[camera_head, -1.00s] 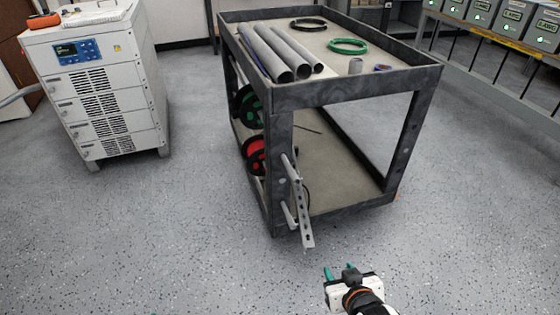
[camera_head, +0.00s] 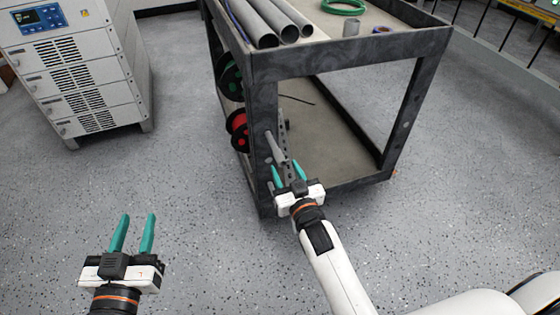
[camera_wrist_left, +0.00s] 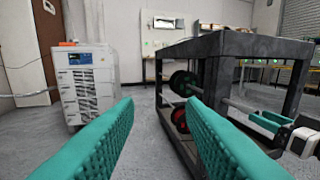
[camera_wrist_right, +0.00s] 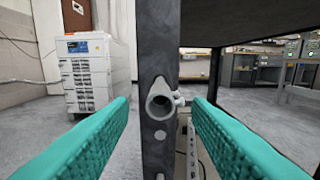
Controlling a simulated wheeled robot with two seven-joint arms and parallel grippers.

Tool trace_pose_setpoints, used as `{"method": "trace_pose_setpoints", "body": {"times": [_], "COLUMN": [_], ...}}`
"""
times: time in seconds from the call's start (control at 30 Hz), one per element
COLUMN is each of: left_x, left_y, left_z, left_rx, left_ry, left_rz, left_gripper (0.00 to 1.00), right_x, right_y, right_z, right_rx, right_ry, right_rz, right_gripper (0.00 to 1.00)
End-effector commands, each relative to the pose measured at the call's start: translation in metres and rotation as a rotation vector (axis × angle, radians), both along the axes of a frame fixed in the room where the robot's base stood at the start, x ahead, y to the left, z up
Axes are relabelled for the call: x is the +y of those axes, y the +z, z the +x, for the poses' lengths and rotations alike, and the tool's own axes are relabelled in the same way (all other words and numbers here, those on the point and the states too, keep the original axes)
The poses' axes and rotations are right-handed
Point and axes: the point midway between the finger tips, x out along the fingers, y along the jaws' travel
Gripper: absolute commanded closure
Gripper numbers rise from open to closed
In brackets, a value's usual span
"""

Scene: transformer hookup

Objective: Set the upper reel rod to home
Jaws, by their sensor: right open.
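The upper reel rod (camera_head: 274,148) is a grey tube sticking out from the near corner post of the dark cart. In the right wrist view its hollow round end (camera_wrist_right: 160,103) faces me, between the two fingers but ahead of them. My right gripper (camera_head: 287,172) is open and empty, just in front of the rod; I see no contact. It also shows at the right of the left wrist view (camera_wrist_left: 275,125). My left gripper (camera_head: 133,232) is open and empty over bare floor, left of the cart. The lower rod is hidden behind my right gripper in the head view.
The cart (camera_head: 330,62) carries grey pipes (camera_head: 270,20) and a green coil (camera_head: 343,6) on top. A green reel (camera_head: 230,78) and a red reel (camera_head: 238,128) hang at its left side. A perforated bar (camera_wrist_right: 192,150) is beside the post. A white cabinet (camera_head: 80,75) stands left.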

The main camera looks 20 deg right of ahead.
Motion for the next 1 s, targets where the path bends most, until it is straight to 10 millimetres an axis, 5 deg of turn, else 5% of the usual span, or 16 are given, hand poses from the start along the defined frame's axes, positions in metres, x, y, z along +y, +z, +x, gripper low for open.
{"method": "trace_pose_setpoints", "body": {"times": [0.3, 0.73, 1.0], "left_x": [-0.005, -0.006, -0.006], "left_y": [0.035, 0.044, 0.043], "left_z": [-0.001, -0.003, -0.003], "left_rx": [-0.234, -0.279, -0.278], "left_ry": [-0.014, -0.016, -0.016], "left_rz": [-0.062, -0.074, -0.073], "left_gripper": [0.64, 0.64, 0.64], "right_x": [0.001, 0.002, 0.002], "right_y": [-0.001, 0.000, 0.000], "right_z": [0.041, 0.047, 0.047], "right_rx": [0.000, 0.002, 0.002], "right_ry": [0.000, 0.000, 0.000], "right_rz": [-0.001, 0.000, 0.000], "right_gripper": [0.55, 0.55, 1.00]}}
